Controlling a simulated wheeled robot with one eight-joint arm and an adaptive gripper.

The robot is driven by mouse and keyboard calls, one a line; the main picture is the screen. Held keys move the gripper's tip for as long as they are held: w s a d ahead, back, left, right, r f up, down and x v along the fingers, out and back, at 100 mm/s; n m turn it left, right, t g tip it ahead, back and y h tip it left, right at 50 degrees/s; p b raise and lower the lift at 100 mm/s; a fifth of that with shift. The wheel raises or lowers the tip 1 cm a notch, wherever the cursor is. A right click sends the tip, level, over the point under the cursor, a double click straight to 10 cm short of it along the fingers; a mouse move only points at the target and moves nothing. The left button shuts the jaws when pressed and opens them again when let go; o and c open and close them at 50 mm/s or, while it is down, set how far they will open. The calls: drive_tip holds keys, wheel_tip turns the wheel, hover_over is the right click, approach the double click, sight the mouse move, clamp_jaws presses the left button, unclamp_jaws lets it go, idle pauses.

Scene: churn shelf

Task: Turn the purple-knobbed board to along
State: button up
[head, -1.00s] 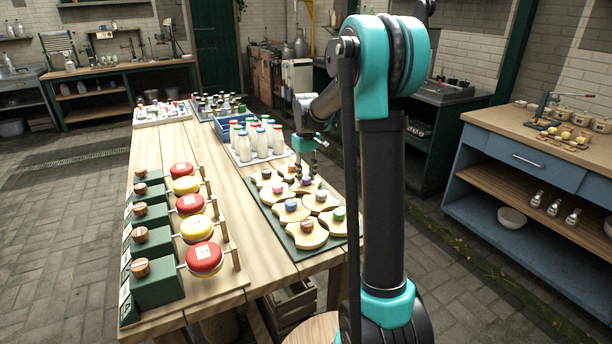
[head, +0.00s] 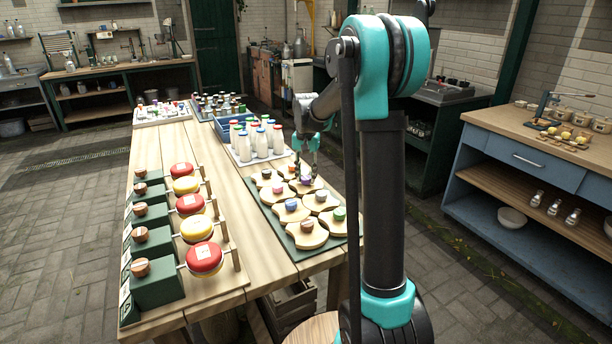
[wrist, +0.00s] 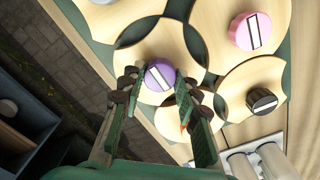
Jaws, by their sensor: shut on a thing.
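The purple knob (wrist: 160,75) carries a white bar mark and stands on its pale wooden board (wrist: 150,50), which has scooped sides, in the wrist view. My gripper (wrist: 160,82) has its two fingers on either side of the purple knob and is shut on it. In the head view my gripper (head: 306,172) reaches down at the far right of the green tray (head: 277,226), and the knob is partly hidden by the fingers.
Neighbouring boards with a pink knob (wrist: 252,31) and a black knob (wrist: 262,101) lie close by. White-bodied bottles (head: 262,143) stand just behind the tray. A row of green blocks with red and yellow discs (head: 204,258) lines the table's left side.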

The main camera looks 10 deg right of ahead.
sight(306, 178)
drive_tip(key=shift+m, duration=0.4)
drive_tip(key=o, duration=1.2)
drive_tip(key=shift+c, duration=0.2)
wheel_tip(306, 178, up, 12)
